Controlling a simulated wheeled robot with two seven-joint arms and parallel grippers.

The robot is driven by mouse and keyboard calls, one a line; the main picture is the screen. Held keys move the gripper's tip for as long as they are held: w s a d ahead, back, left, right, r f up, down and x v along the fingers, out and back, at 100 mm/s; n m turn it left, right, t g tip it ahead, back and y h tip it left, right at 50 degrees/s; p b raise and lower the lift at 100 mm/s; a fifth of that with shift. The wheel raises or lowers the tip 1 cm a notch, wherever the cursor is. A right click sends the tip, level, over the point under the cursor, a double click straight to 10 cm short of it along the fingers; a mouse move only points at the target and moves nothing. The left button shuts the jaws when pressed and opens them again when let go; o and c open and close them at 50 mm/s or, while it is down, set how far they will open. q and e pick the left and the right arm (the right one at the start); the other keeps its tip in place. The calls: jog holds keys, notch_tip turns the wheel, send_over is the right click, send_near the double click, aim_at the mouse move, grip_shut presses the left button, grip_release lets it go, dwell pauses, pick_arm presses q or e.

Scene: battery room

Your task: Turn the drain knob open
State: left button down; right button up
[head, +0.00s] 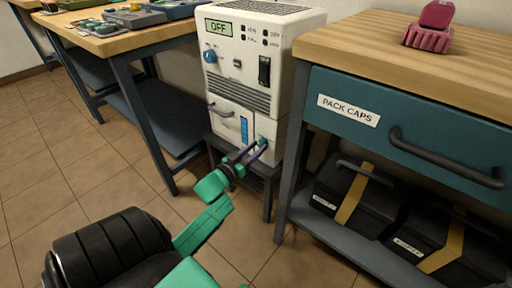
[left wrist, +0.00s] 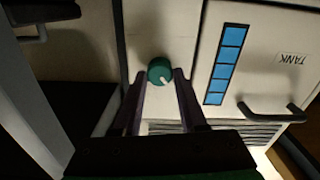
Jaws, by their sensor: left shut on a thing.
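The drain knob (left wrist: 160,71) is a small round green knob with a white pointer mark, on the lower front of a white machine (head: 245,85). My left gripper (head: 262,143) reaches the machine's lower right front in the head view and hides most of the knob there. In the left wrist view the fingers (left wrist: 161,80) are on both sides of the knob, shut on it. The white mark points toward the lower right in that view. My right gripper is not in view.
Beside the knob are a blue level strip (left wrist: 226,64) and a tank handle (left wrist: 270,112). The machine's display reads OFF. A teal drawer labelled PACK CAPS (head: 410,125) stands close on the right. A wooden bench (head: 130,40) is on the left, with open tiled floor in front.

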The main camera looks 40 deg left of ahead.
pick_arm(q)
jog(key=m+p, duration=0.1)
jog(key=m, duration=0.2)
jog(key=shift+r+p, duration=0.1)
jog(key=shift+p, duration=0.3)
jog(key=shift+m, duration=0.5)
jog(key=shift+m+p, duration=0.35)
jog(key=shift+m, duration=0.15)
jog(key=shift+d+m, duration=0.1)
jog(key=shift+m, duration=0.7)
jog(key=shift+m+p, duration=0.35)
jog(key=shift+m, duration=0.65)
jog(key=m, duration=0.3)
jog(key=shift+f+m, duration=0.2)
jog(key=shift+m, duration=0.1)
jog(key=m, duration=0.3)
jog(key=shift+m, duration=0.5)
jog(key=shift+m+b, duration=0.3)
jog(key=shift+m, duration=0.2)
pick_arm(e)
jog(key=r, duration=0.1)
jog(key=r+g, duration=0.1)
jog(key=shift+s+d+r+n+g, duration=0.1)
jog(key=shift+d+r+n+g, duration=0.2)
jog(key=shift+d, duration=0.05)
